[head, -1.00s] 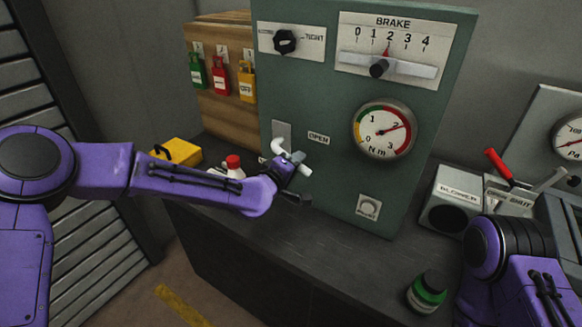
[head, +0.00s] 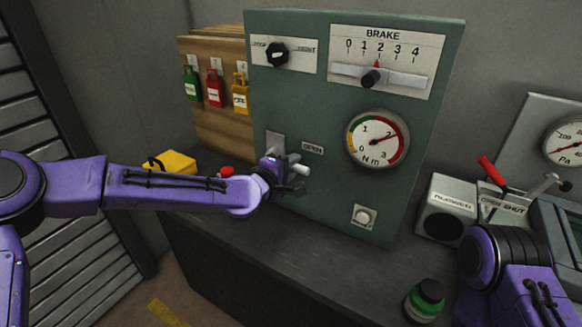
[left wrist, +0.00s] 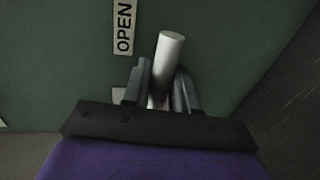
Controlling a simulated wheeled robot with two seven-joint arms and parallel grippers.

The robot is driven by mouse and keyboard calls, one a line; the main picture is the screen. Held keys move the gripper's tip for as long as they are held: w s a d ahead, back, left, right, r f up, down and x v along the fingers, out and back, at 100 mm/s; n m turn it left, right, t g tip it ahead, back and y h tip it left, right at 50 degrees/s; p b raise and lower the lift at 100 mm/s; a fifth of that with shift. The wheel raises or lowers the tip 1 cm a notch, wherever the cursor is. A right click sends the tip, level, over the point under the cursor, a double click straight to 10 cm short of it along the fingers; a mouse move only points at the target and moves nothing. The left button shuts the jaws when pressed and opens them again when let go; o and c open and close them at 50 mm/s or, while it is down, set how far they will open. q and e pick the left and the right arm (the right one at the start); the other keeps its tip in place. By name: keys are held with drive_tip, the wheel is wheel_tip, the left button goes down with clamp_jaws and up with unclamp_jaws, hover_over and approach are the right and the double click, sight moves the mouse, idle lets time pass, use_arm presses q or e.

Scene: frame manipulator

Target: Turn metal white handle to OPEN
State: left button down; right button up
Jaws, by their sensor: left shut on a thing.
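The white metal handle (head: 302,169) sits low on the left of the green panel (head: 330,190), beside a small OPEN label (head: 312,148). My left gripper (head: 291,175) is at the handle and covers much of it. In the left wrist view, the handle's pale round bar (left wrist: 170,52) stands between the two grey fingers of the left gripper (left wrist: 162,82), which are shut on it. Its end sticks out past the fingertips, to the right of the OPEN label (left wrist: 124,28). My right gripper is out of view; only part of that arm shows at the right.
The panel also bears a black knob (head: 277,55), a brake slider (head: 371,78), a round gauge (head: 377,139) and a button (head: 364,217). A green jar (head: 426,298) stands on the dark bench (head: 300,260). A yellow box (head: 176,163) is behind my left arm.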

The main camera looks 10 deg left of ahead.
use_arm(q)
drive_tip(key=shift+w+a+r, duration=0.1)
drive_tip(key=shift+w+r, duration=0.05)
drive_tip(key=shift+r, duration=0.25)
drive_tip(key=c, duration=1.2)
unclamp_jaws()
drive_tip(key=shift+c, duration=0.2)
drive_tip(key=shift+o, duration=1)
drive_tip(key=shift+f, duration=0.15)
drive_tip(key=shift+s+a, duration=0.15)
drive_tip(key=shift+s, duration=0.3)
drive_tip(key=b+v, duration=0.2)
drive_tip(key=v, duration=0.7)
drive_tip(key=shift+s, duration=0.35)
drive_tip(key=shift+a, duration=0.1)
